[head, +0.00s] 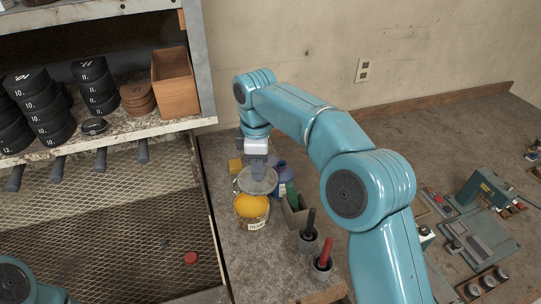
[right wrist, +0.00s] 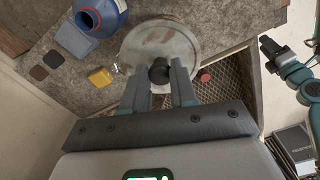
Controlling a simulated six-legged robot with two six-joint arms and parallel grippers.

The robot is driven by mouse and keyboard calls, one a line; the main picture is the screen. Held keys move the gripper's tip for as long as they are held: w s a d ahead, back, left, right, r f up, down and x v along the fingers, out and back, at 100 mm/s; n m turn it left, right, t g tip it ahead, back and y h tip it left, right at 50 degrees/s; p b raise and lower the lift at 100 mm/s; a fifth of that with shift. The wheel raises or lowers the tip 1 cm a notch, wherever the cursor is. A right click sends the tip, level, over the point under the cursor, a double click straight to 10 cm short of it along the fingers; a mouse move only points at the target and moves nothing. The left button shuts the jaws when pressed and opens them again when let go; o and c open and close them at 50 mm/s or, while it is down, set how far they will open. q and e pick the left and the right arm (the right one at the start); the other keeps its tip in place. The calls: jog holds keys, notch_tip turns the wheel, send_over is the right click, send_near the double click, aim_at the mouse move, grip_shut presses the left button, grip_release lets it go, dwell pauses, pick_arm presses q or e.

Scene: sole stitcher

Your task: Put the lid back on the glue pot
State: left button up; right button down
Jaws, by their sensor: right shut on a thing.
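The glue pot (head: 250,222) stands on the bench strip beside the mesh and carries a label. Yellow-orange glue shows in its open mouth. The lid (head: 258,183) is a grey disc with a dark knob. My right gripper (head: 258,163) is shut on the knob and holds the lid at the far side of the pot's mouth in the head view; the gap between them is hard to judge. In the right wrist view the lid (right wrist: 148,45) hides the pot, and the fingers pinch the knob (right wrist: 160,70). In that view my left arm shows at the right, its dark gripper (right wrist: 269,46) too small to read.
A blue bottle (right wrist: 100,16) stands close beside the lid. A yellow block (head: 235,166) lies behind the pot. A holder (head: 295,214) and tool cups with black (head: 308,240) and red (head: 321,263) handles stand to the right. A red cap (head: 191,258) lies on the mesh.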

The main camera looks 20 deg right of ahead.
aim_at(250, 181)
jog(key=shift+a+f, duration=0.25)
jog(key=shift+a, duration=0.2)
jog(key=shift+s+a+f+p, duration=0.25)
jog(key=shift+a+f+p, duration=0.1)
jog(key=shift+a+f, duration=0.1)
jog(key=shift+a+n, duration=0.15)
jog(key=shift+n, duration=0.15)
jog(key=shift+w+a+f+b, duration=0.1)
jog(key=shift+a+f+b, duration=0.15)
jog(key=shift+f+b, duration=0.3)
jog(key=f+b, duration=0.3)
jog(key=shift+d+f, duration=0.1)
jog(key=shift+d, duration=0.1)
jog(key=shift+a+f+b, duration=0.1)
jog(key=shift+f+b, duration=0.4)
jog(key=shift+f, duration=0.55)
pick_arm(q)
notch_tip(250, 181, down, 4)
jog(key=shift+d+f, duration=0.15)
